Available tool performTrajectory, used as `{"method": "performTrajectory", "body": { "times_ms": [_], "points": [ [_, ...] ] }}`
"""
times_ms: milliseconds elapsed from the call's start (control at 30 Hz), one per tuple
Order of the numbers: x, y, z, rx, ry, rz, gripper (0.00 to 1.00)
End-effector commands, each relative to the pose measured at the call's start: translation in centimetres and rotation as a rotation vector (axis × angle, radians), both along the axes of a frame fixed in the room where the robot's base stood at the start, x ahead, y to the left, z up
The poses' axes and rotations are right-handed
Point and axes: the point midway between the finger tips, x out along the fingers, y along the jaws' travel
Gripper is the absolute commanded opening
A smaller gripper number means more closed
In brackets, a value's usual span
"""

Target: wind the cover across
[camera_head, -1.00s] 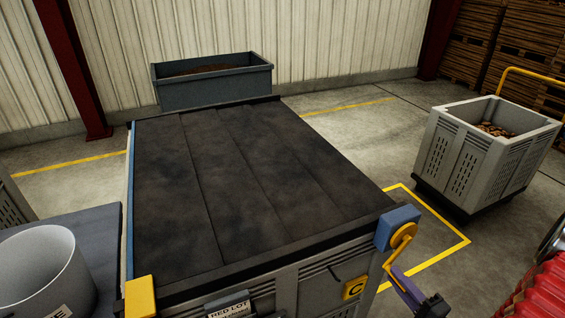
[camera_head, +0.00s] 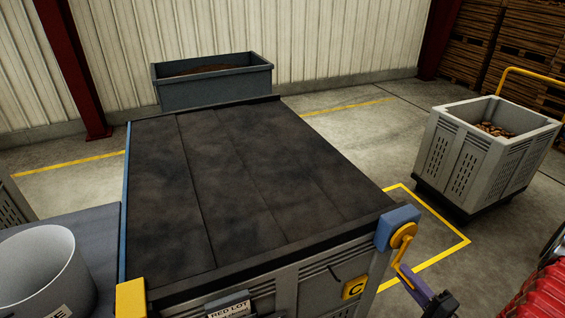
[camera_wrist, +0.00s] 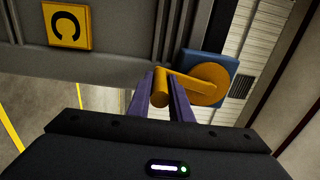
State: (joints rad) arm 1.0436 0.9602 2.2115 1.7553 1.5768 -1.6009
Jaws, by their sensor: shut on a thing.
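The dark cover (camera_head: 245,185) lies nearly flat over the large grey box (camera_head: 315,285), with long seams running front to back. A yellow block (camera_head: 131,298) sits at its front left corner, beside a narrow blue strip on the left edge. A yellow crank (camera_head: 402,237) is mounted on a blue housing (camera_head: 396,222) at the front right corner. My gripper (camera_head: 404,271) is at the crank, below the housing. In the wrist view, the purple fingers of my gripper (camera_wrist: 162,84) are shut around the handle of the yellow crank (camera_wrist: 209,84).
A white bucket (camera_head: 45,270) stands at the left front. A grey trough (camera_head: 212,88) is behind the box. A grey crate of potatoes (camera_head: 480,165) stands at the right, and a red ribbed object (camera_head: 540,295) is at the lower right. Yellow-lined floor lies between.

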Motion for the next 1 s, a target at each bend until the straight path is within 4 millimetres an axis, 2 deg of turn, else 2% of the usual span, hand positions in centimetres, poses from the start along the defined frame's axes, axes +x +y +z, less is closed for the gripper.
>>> {"method": "performTrajectory", "body": {
  "times_ms": [1000],
  "points": [
    [0.4,-1.2,-0.2,0.0,0.002,-0.001,0.0]
  ]
}}
